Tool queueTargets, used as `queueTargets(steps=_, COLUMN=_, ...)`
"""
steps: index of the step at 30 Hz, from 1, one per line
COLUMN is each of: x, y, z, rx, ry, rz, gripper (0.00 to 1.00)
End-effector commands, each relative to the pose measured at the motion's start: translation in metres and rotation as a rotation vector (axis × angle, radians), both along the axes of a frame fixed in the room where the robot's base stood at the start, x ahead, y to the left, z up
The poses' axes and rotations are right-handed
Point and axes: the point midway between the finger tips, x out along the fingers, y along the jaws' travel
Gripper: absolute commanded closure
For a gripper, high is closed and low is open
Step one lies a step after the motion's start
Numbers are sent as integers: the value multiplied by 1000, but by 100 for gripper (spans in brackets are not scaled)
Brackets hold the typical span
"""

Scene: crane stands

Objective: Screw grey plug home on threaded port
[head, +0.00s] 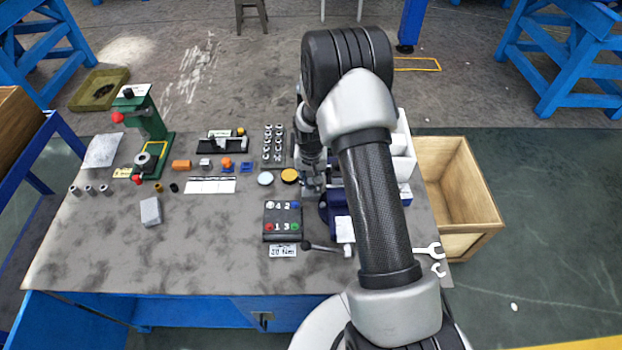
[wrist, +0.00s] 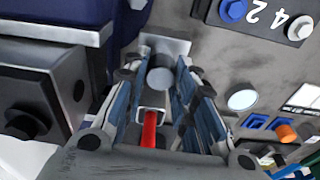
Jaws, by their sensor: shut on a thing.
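My gripper (wrist: 160,82) points down at the table in the wrist view, its two fingers closed on a grey round plug (wrist: 160,72). The plug sits between the fingertips, with a pale square plate (wrist: 178,43) visible just beyond it. Whether the plug touches anything there I cannot tell. A red bar in a pale square end (wrist: 150,128) shows between the fingers, nearer the camera. In the head view my gripper (head: 313,185) is low over the table, beside the blue vise (head: 328,212), and my arm hides part of it. I cannot make out the port's thread in either view.
White bins (head: 402,150) stand right of my wrist. Discs, small parts and a green press (head: 150,120) lie further left. Wrenches (head: 430,250) lie right; a wooden crate (head: 455,190) stands beyond.

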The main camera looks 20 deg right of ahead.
Motion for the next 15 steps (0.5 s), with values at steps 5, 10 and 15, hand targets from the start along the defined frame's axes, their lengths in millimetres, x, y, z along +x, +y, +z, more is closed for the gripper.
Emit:
queueTargets(steps=5, x=1, y=0, z=0, rx=0, ry=-1, rz=-15, gripper=100)
queueTargets(steps=10, x=1, y=0, z=-2, rx=-1, ry=-3, rz=-182, gripper=100)
queueTargets(steps=15, x=1, y=1, z=-3, rx=0, ry=-3, rz=-377, gripper=100)
